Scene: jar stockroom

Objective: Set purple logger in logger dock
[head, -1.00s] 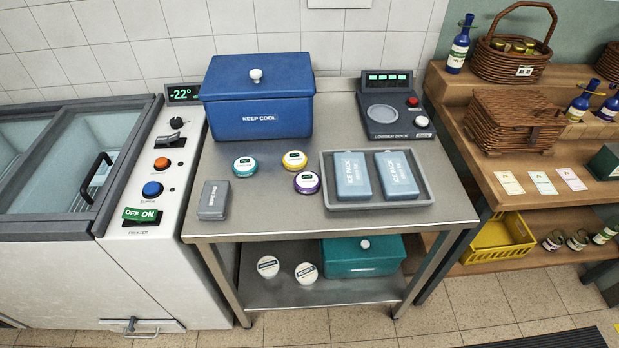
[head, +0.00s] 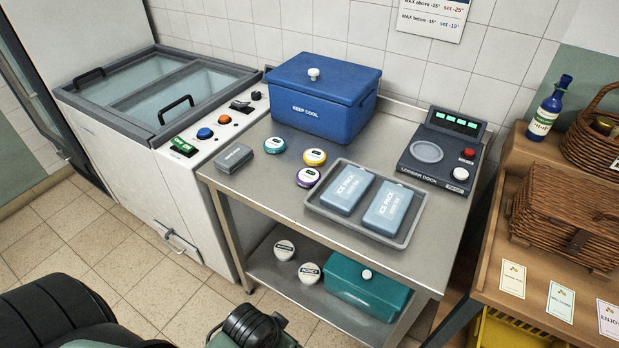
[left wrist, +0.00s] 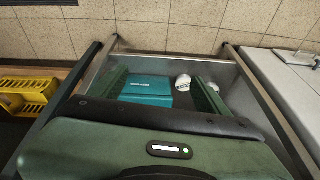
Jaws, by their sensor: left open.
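The purple logger (head: 309,177), a round puck with a white top, lies on the steel table (head: 262,190), just in front of the yellow-ringed logger (head: 315,157) and left of the ice pack tray. The logger dock (head: 436,170) is a dark unit at the table's back right, with an empty round recess (head: 427,152), a lit green display, a red button and a white button. My left gripper (left wrist: 160,90) is open and empty in the left wrist view, with the lower shelf beyond it. My right gripper is not in view.
A grey tray (head: 322,207) with two ice packs stands right of the logger. A teal-ringed logger (head: 274,145), a small grey block (head: 234,158) and the blue KEEP COOL box (head: 322,97) are nearby. A teal box (head: 365,287) sits on the lower shelf. The table's front left is bare.

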